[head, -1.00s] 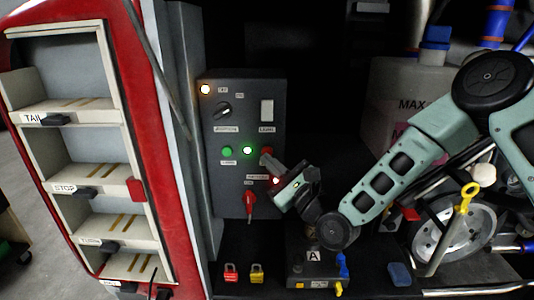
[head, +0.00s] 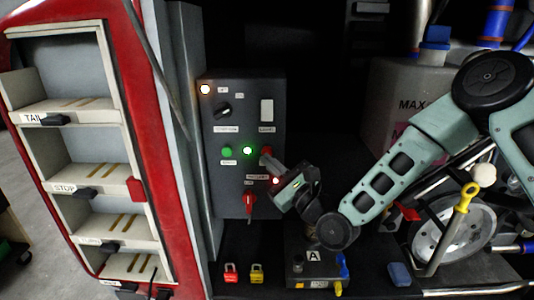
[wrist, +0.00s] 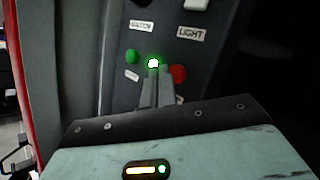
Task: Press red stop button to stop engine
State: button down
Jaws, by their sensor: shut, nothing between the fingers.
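The red stop button (head: 265,152) is on the dark control panel (head: 232,181), right of a lit green-white lamp (head: 247,150) and a green button (head: 226,152). In the wrist view the red button (wrist: 178,74) shows just right of my fingertips. My gripper (head: 267,161) is shut and empty, its tips at the lower part of the red button in the head view. In the wrist view my gripper (wrist: 158,76) points up at the panel, tips just below the lit lamp (wrist: 153,63). I cannot tell whether the tips touch the panel or button.
A red rotary switch (head: 249,199) sits low on the panel, below my gripper. A black knob (head: 222,109) and a white switch (head: 267,109) are higher up. Red and yellow padlocks (head: 257,273) stand on the floor below.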

jog(key=shift+w, duration=0.15)
dwell(0.4)
jog(key=shift+w, duration=0.3)
jog(key=shift+w, duration=0.5)
dwell(0.7)
dwell(0.4)
jog(key=shift+s+b, duration=0.3)
jog(key=shift+s, duration=0.6)
jog(key=shift+s, duration=0.15)
jog(key=shift+s, duration=2.4)
jog(key=shift+a, duration=0.1)
